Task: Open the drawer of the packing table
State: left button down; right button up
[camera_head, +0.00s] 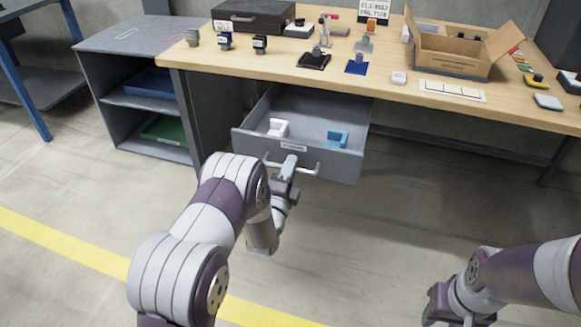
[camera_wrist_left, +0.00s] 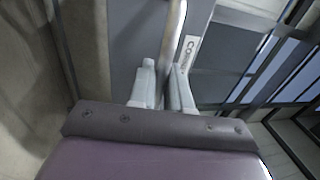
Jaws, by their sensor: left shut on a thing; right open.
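The packing table (camera_head: 310,70) has a wooden top, and its grey drawer (camera_head: 325,163) under the top is pulled out. A white item (camera_head: 278,127) and a blue item (camera_head: 337,139) lie inside it. My left gripper (camera_head: 289,166) is shut on the drawer's bar handle (camera_head: 308,171) at the middle of the front.
A grey shelf unit (camera_head: 125,45) with a blue bin (camera_head: 152,83) and a green bin (camera_head: 165,130) stands left of the table. A cardboard box (camera_head: 450,55), a dark case (camera_head: 253,16) and small parts stand on the tabletop. The floor before the drawer is clear.

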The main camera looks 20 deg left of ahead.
pick_arm(q)
jog(key=c, duration=1.3)
grip_release()
jog(key=shift+c, duration=0.2)
jog(key=s+f+p, duration=0.1)
jog(key=s+f, duration=0.1)
jog(key=s, duration=1)
jog(key=shift+s+a+f+p, duration=0.2)
jog(key=shift+f+p, duration=0.05)
jog(key=shift+p, duration=0.1)
